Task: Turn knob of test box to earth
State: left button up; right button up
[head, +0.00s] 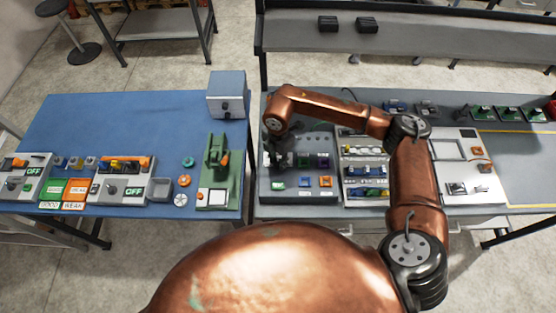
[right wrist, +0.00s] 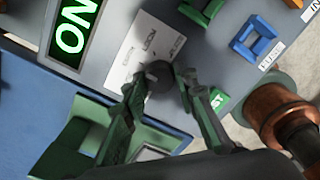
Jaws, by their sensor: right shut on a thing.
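The test box (head: 300,195) is a grey panel at the left end of the right-hand bench. My right gripper (head: 272,150) is over its left part, partly hidden by my own arm. In the right wrist view, my right gripper (right wrist: 163,92) has its two green fingers on either side of a dark round knob (right wrist: 158,78) and is shut on it. The knob sits at the edge of a white label plate (right wrist: 140,50) with small print too blurred to read surely. The knob's pointer direction cannot be told. My left gripper is not in view.
A lit display (right wrist: 72,30) with a green frame is beside the label plate. A green button label (right wrist: 218,100) and a blue socket piece (right wrist: 258,38) are close by. A green fixture (head: 217,185) stands on the blue bench, left of the gap between benches.

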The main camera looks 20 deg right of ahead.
aim_at(278, 162)
dwell(0.4)
jog(key=o, duration=1.2)
jog(key=shift+c, duration=0.2)
notch_tip(278, 162, up, 12)
